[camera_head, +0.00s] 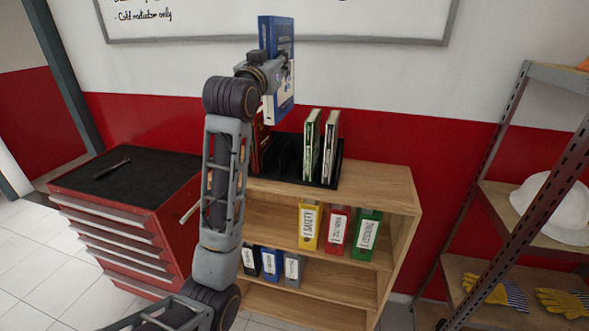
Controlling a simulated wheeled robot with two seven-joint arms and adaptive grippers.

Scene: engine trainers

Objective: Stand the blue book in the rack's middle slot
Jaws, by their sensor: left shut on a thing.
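The blue book (284,97) is upright and raised in the air above the wooden shelf. My left gripper (281,68) is shut on it, gripping its side. The black rack (290,158) stands on the shelf's top, below and slightly right of the book. A dark red book (258,145) is at the rack's left end, partly hidden by my arm. My right gripper is not in view.
The wooden shelf (385,184) holds several coloured binders on lower levels. A red tool cabinet (127,220) with a dark tool on top stands at left. A metal rack (500,190) with a white helmet (555,205) and gloves is at right. A whiteboard hangs behind.

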